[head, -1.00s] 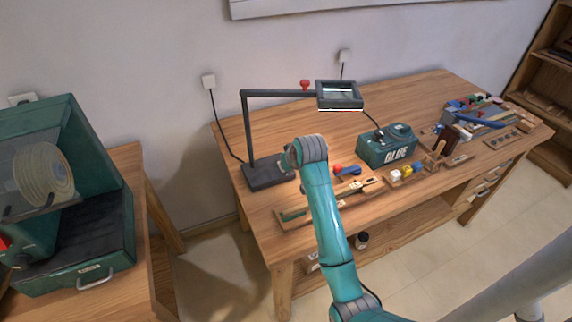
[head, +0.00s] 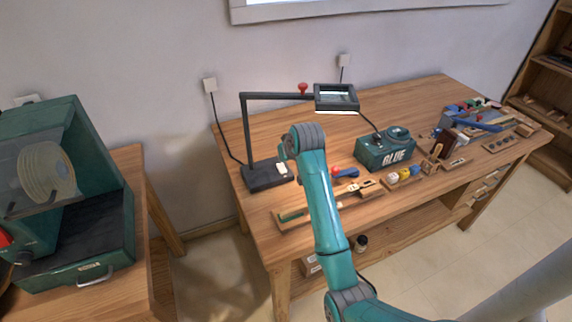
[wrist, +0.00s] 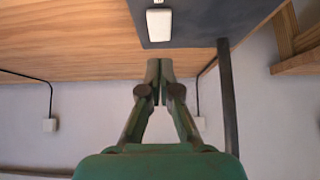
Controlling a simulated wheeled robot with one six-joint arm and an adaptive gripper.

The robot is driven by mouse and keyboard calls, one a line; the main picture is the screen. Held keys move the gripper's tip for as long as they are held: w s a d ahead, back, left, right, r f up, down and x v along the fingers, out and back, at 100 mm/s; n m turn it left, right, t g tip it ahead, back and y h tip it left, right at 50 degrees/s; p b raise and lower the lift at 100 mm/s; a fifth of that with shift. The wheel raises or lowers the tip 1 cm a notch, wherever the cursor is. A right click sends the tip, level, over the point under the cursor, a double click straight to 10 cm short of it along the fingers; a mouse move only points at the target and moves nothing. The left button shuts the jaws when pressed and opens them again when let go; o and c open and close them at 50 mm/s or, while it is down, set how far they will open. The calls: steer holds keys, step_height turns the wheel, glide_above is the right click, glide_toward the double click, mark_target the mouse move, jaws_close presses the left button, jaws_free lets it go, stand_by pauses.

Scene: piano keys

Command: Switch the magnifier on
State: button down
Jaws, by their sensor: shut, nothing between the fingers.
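The magnifier stands on the bench with a dark flat base (head: 262,179), a dark post, a horizontal arm and a square framed head (head: 336,98) with a pale strip along its lower edge. A white rocker-like switch (head: 281,169) sits on the base; it also shows in the wrist view (wrist: 159,24). My gripper (wrist: 159,66) is shut and empty. In the wrist view its tips point toward the base and appear just short of the switch, apart from it in the picture. In the head view my arm mostly hides the gripper.
The magnifier's dark post (wrist: 228,100) rises close beside my gripper. A red knob (head: 303,88) sits on its arm. A teal glue box (head: 384,150), small blocks and wooden trays lie to the right. A green machine (head: 75,220) stands on the left table.

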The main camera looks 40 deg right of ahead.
steer(key=s+f+v, duration=0.1)
steer(key=s+v, duration=0.1)
steer(key=v, duration=0.8)
steer(key=shift+a, duration=0.25)
steer(key=shift+f, duration=0.1)
